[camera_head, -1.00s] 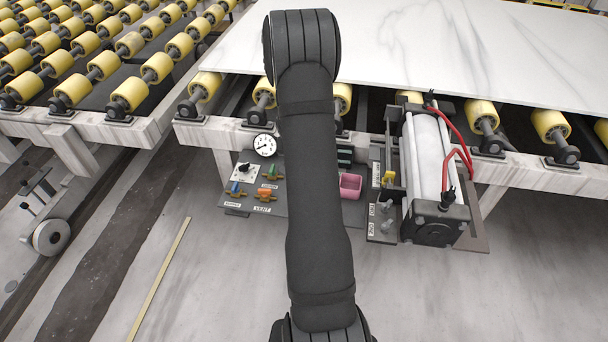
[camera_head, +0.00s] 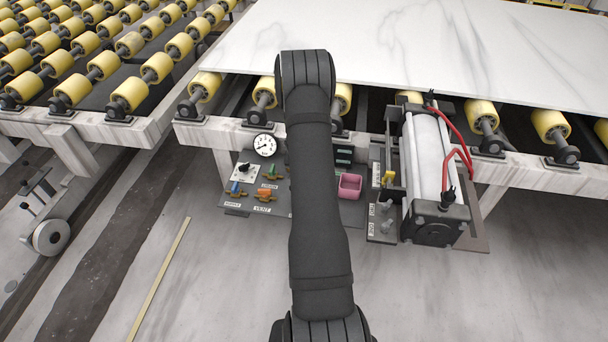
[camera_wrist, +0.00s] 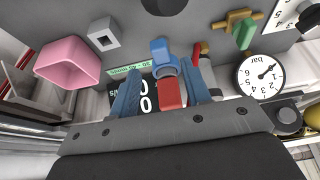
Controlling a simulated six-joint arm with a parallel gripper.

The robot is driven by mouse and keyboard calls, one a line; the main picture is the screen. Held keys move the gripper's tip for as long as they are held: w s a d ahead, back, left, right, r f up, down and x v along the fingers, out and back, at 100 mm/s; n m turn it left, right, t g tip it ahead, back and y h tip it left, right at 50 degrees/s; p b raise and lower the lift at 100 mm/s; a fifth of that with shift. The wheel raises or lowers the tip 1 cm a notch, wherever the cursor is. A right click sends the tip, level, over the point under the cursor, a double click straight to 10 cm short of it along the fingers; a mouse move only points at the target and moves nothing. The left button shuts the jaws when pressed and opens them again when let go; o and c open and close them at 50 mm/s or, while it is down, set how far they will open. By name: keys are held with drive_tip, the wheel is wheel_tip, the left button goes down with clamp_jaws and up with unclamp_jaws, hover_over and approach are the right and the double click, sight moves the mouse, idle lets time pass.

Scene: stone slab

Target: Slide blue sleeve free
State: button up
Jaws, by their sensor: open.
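In the wrist view a blue piece (camera_wrist: 162,50), which looks like the blue sleeve, stands between my gripper's fingers. A blue ring shows just below it, and a red block (camera_wrist: 171,93) lies nearer my gripper. My gripper (camera_wrist: 167,76) is open, with one blue-grey finger on each side of these parts. I cannot tell whether either finger touches them. In the head view my arm hides the gripper and this spot on the panel.
Around it are a pink bin (camera_wrist: 68,61), a grey square socket (camera_wrist: 103,33), a green valve handle (camera_wrist: 243,36) and a pressure gauge (camera_wrist: 260,76). A pneumatic cylinder (camera_head: 428,160) with red hoses stands to the right. A marble slab (camera_head: 400,45) lies behind on rollers.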

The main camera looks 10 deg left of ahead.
drive_tip(key=shift+x, duration=2.5)
clamp_jaws()
